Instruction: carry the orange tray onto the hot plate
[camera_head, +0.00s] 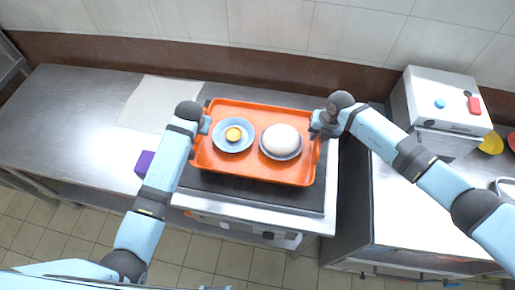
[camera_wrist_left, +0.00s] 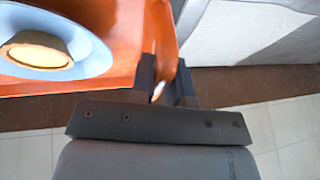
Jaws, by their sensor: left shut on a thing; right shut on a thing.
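The orange tray (camera_head: 240,171) is over the black hot plate (camera_head: 250,190) in the head view. Dark surface shows along its front; I cannot tell whether the tray touches it. My left gripper (camera_head: 205,124) is shut on the tray's left side. The left wrist view shows its fingers (camera_wrist_left: 168,85) around the orange rim (camera_wrist_left: 160,35). My right gripper (camera_head: 318,124) is shut on the tray's right side. On the tray are a blue dish (camera_head: 232,146) with a small yellow-topped item and a bowl with a white dome (camera_head: 283,139).
A steel table (camera_head: 80,115) with a pale cloth (camera_head: 150,105) lies left. A purple block (camera_head: 144,163) sits by my left arm. A white machine (camera_head: 440,102) stands right, near yellow bowls (camera_head: 490,143). A tiled wall is behind.

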